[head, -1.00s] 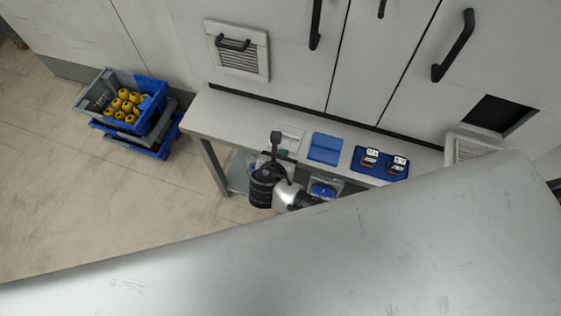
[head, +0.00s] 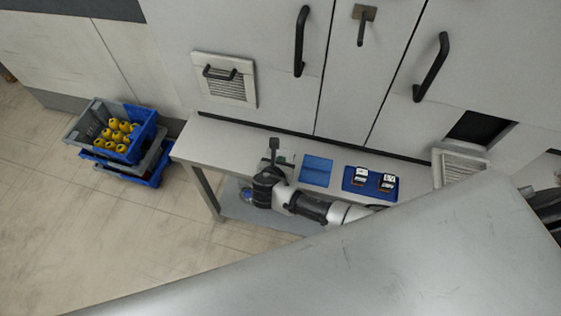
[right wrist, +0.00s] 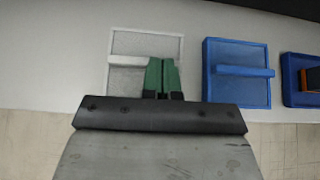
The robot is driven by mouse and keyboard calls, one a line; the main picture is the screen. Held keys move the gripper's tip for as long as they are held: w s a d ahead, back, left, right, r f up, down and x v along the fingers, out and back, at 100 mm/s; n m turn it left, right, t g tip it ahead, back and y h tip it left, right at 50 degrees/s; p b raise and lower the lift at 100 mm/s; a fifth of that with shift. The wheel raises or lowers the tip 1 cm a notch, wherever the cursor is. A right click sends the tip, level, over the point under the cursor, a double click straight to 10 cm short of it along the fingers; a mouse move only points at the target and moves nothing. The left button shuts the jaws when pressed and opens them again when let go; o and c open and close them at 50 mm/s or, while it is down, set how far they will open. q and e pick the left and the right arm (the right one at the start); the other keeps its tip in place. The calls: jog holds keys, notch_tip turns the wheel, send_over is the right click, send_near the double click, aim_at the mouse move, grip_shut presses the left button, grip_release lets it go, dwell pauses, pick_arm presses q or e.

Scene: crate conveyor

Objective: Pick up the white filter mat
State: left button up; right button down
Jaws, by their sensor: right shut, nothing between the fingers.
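The white filter mat (right wrist: 146,43) lies on the pale bench top in the right wrist view. It is a flat, light square with a white raised bar across its middle. My right gripper (right wrist: 162,78) has green fingertips, shut with nothing between them. They overlap the right part of the mat's bar in this view; I cannot tell whether they touch it. In the head view my right gripper (head: 283,160) is over the bench and hides most or all of the mat. My left gripper is not in view.
A blue mat (head: 317,171) lies right of my gripper, then a dark blue tray (head: 369,192) with two small labelled items. Stacked crates (head: 152,138) with yellow parts stand on the floor at left. A grey cabinet wall with handles backs the bench (head: 215,135).

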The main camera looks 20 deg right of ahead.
jog(key=s+a, duration=0.1)
jog(key=s+p, duration=0.1)
jog(key=s+a+p, duration=0.1)
jog(key=s, duration=0.1)
jog(key=shift+a, duration=0.35)
